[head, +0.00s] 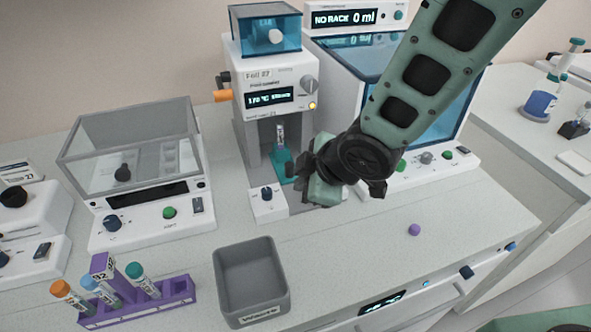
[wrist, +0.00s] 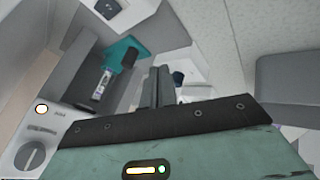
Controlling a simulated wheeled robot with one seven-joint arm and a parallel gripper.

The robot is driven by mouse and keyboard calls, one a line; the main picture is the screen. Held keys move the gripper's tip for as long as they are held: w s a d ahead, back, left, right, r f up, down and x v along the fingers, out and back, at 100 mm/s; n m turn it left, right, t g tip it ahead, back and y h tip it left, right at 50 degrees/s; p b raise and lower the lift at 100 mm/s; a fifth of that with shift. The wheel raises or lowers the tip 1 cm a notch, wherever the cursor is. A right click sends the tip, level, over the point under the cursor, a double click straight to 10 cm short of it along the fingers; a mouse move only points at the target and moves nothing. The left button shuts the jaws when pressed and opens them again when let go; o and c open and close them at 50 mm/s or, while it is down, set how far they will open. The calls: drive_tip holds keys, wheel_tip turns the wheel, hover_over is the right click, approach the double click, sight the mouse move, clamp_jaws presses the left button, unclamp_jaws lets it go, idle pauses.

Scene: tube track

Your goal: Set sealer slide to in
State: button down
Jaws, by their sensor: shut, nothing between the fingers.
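The sealer (head: 262,75) is a white unit with a small display and a blue-tinted top box, at the middle back. Its teal slide (head: 279,157) lies low in the open bay and bears an upright labelled tube (head: 280,136). The slide (wrist: 121,48), its dark knob (wrist: 130,57) and the tube (wrist: 102,86) also show in the wrist view. My gripper (head: 308,170) is in front of the bay, right of the slide. In the wrist view its fingers (wrist: 160,84) are together and empty, beside the knob and apart from it in the picture. How far in the slide sits is unclear.
A blue-windowed machine (head: 430,125) stands close on the right. A clear-lidded unit (head: 135,160) is on the left. A grey bin (head: 250,300) and a purple tube rack (head: 135,312) stand in front. A small purple cap (head: 414,230) lies on otherwise clear bench at right.

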sight(279, 167)
drive_tip(key=x, duration=0.3)
drive_tip(key=w+p, duration=0.1)
drive_tip(key=w, duration=0.1)
drive_tip(key=shift+w+p, duration=0.25)
drive_tip(key=shift+p, duration=0.05)
drive_tip(key=shift+w, duration=0.75)
drive_tip(key=shift+w+a+p, duration=0.15)
drive_tip(key=shift+w+a, duration=0.05)
drive_tip(key=shift+w, duration=0.5)
drive_tip(key=shift+w+a+p, duration=0.2)
drive_tip(key=shift+w+a, duration=0.05)
drive_tip(key=shift+w, duration=0.45)
drive_tip(key=shift+w+a+p, duration=0.15)
drive_tip(key=shift+w+a, duration=0.05)
drive_tip(key=shift+w, duration=0.5)
